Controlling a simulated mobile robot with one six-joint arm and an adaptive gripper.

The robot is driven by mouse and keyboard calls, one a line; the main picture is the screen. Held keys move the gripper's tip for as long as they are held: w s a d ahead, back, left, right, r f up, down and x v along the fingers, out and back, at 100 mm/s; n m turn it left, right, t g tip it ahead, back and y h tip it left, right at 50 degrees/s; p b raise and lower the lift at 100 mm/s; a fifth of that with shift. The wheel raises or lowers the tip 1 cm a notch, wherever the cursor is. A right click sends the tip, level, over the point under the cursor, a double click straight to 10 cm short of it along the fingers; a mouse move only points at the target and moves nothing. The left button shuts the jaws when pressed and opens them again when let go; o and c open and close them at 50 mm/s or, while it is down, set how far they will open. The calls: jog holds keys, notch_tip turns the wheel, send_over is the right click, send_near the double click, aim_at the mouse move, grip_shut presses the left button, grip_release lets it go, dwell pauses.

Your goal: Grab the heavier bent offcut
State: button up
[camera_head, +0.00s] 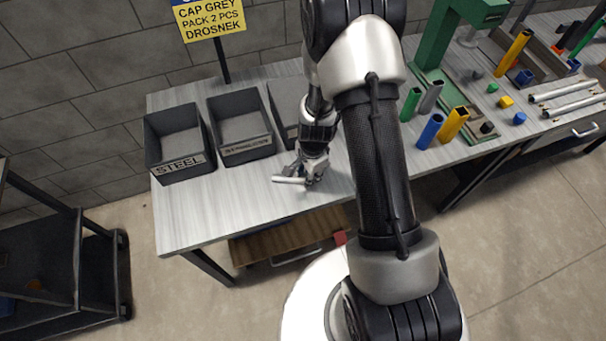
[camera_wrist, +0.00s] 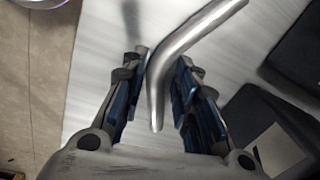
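A bent grey metal tube offcut (camera_wrist: 190,43) runs between the fingers of my gripper (camera_wrist: 162,62) in the wrist view. Its short end points back toward the palm, and its long end slants to the upper right. The fingers are close on both sides of it; I cannot tell whether both touch it. In the head view my gripper (camera_head: 312,176) is low over the light table, with the pale offcut (camera_head: 289,180) at its left. I see no second bent offcut; my arm hides part of the table.
Dark bins stand along the back of the table (camera_head: 235,201): one labelled STEEL (camera_head: 183,164), a second labelled bin (camera_head: 246,150) and a third partly hidden. Coloured tubes (camera_head: 453,123) and a green press (camera_head: 437,50) stand at right. The table's front left is clear.

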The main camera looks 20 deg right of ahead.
grip_shut()
